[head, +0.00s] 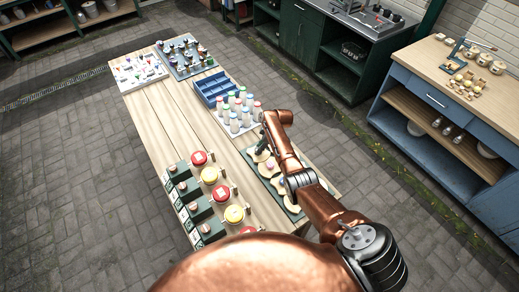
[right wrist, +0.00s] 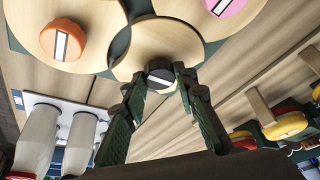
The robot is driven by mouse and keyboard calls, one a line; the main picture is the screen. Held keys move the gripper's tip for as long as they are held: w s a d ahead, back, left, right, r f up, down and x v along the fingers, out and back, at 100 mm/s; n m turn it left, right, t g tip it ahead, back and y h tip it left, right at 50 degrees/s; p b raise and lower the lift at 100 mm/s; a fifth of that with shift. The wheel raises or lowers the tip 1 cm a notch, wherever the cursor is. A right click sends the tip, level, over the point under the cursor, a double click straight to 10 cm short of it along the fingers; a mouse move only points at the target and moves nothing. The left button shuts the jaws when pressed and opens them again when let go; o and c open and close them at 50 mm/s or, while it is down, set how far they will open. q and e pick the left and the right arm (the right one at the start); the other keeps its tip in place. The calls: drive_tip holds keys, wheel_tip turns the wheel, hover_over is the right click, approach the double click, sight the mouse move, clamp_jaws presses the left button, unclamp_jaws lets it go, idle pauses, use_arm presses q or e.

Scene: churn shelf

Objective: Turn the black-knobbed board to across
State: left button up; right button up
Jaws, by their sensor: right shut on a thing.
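The black-knobbed board (right wrist: 152,47) is a round wooden disc; its black knob (right wrist: 159,74) has a white bar, running nearly level across the right wrist view. My right gripper (right wrist: 158,82) is shut on this knob, one finger at each side. In the head view my right gripper (head: 263,146) reaches down to the far end of the green panel (head: 296,163), and its arm hides part of the boards. My left gripper is not in view.
Close by are an orange-knobbed board (right wrist: 62,40) and a pink-knobbed board (right wrist: 222,5). White bottles (head: 234,123) with coloured caps and a blue tray (head: 211,87) stand just beyond. Red and yellow round buttons (head: 209,175) line the table's near left. Bare wood (head: 168,115) lies between.

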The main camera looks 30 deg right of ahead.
idle(0.4)
drive_tip(key=o, duration=1.2)
drive_tip(key=shift+c, duration=0.2)
drive_tip(key=shift+r, duration=0.15)
drive_tip(key=v, duration=1.1)
drive_tip(key=shift+r, duration=0.35)
